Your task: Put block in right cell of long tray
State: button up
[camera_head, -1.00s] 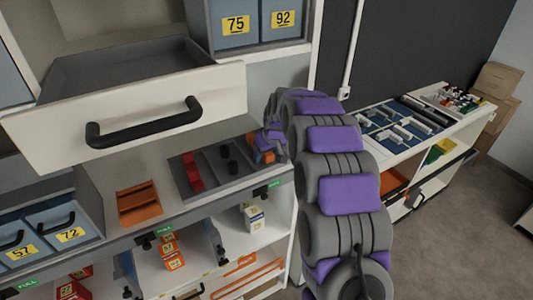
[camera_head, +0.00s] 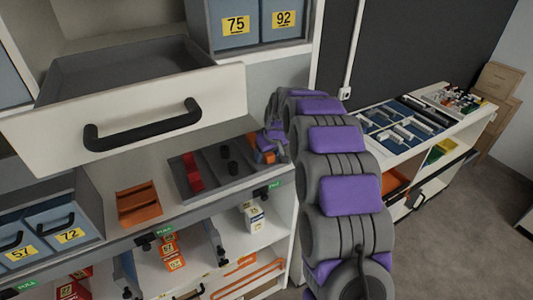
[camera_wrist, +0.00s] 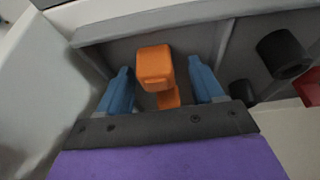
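The long grey tray (camera_head: 240,180) lies on the shelf top, split by dividers into cells. Red pieces (camera_head: 193,180) are in its left cell and black cylinders (camera_head: 232,167) in the middle cell. Orange block pieces (camera_head: 265,155) show at the right cell, partly hidden by my arm. In the wrist view an orange block (camera_wrist: 154,66) is between my gripper's (camera_wrist: 162,88) blue fingers, with another orange part (camera_wrist: 168,99) below it. I cannot tell whether they are one piece. The fingers are spread, with gaps on both sides of the orange block.
An open drawer (camera_head: 140,105) with a black handle juts out above the shelf at left. An orange holder (camera_head: 138,203) stands left of the tray. Blue bins (camera_head: 65,225) are further left. The tray wall (camera_wrist: 200,26) runs close beyond my fingers.

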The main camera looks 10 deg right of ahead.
jog(key=v, duration=1.2)
jog(key=s+a+f+m+g, duration=0.1)
jog(key=s+g, duration=0.2)
jog(key=s, duration=2.1)
jog(key=s+a+f+m+g+h, duration=0.1)
jog(key=s+f+m+g, duration=0.1)
jog(key=s, duration=2.2)
jog(key=shift+s+f+m+g+p, duration=0.2)
jog(key=shift+s+m+g+p, duration=0.1)
jog(key=shift+g+p, duration=0.15)
jog(key=shift+w, duration=0.1)
notch_tip(320, 180, down, 4)
jog(key=b, duration=0.4)
jog(key=shift+c, duration=0.4)
